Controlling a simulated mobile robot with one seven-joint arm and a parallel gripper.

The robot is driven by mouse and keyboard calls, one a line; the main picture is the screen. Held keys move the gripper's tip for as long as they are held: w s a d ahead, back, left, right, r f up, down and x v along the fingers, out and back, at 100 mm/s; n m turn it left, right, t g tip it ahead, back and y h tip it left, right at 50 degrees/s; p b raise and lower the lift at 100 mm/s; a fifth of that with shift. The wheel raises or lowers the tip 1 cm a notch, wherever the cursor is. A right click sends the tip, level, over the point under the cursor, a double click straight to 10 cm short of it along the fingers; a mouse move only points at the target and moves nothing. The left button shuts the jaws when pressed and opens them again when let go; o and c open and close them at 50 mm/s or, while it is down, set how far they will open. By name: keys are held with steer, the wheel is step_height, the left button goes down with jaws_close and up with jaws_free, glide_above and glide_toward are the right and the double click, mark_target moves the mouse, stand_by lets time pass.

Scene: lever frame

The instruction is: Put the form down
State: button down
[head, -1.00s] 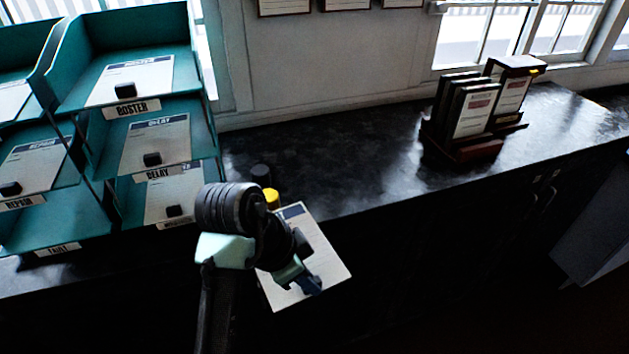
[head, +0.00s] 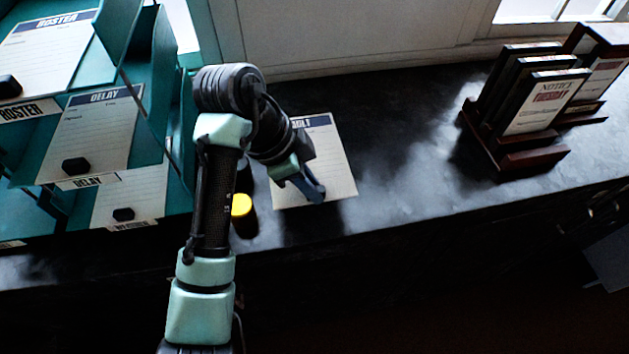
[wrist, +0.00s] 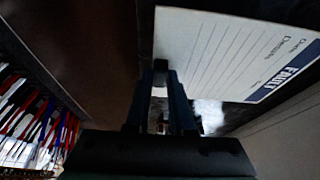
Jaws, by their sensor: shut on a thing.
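The form (head: 335,170) is a white lined sheet with a dark blue header band; in the wrist view the form (wrist: 235,50) reads FAULT. In the head view it appears over the dark counter, right of the teal trays. My gripper (head: 312,192) is at the form's near part, and in the wrist view my gripper (wrist: 161,75) is shut on a small black block at the form's edge. Whether the form touches the counter I cannot tell. My wrist hides the form's left part in the head view.
Teal trays (head: 150,185) with ROSTER and DELAY forms stand at left. A yellow-topped dark cylinder (head: 242,212) stands beside my arm. A wooden rack of notices (head: 520,150) stands at right. The counter (head: 410,160) between the form and rack is clear.

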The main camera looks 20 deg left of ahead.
step_height(320, 180, down, 4)
steer(key=shift+s+f+p, duration=0.1)
steer(key=shift+s+p, duration=0.05)
steer(key=shift+p, duration=0.5)
steer(key=shift+f+p, duration=0.4)
steer(key=shift+f, duration=1.6)
steer(key=shift+f, duration=0.1)
steer(key=c, duration=0.8)
jaws_free()
steer(key=v, duration=1.2)
steer(key=shift+d, duration=0.1)
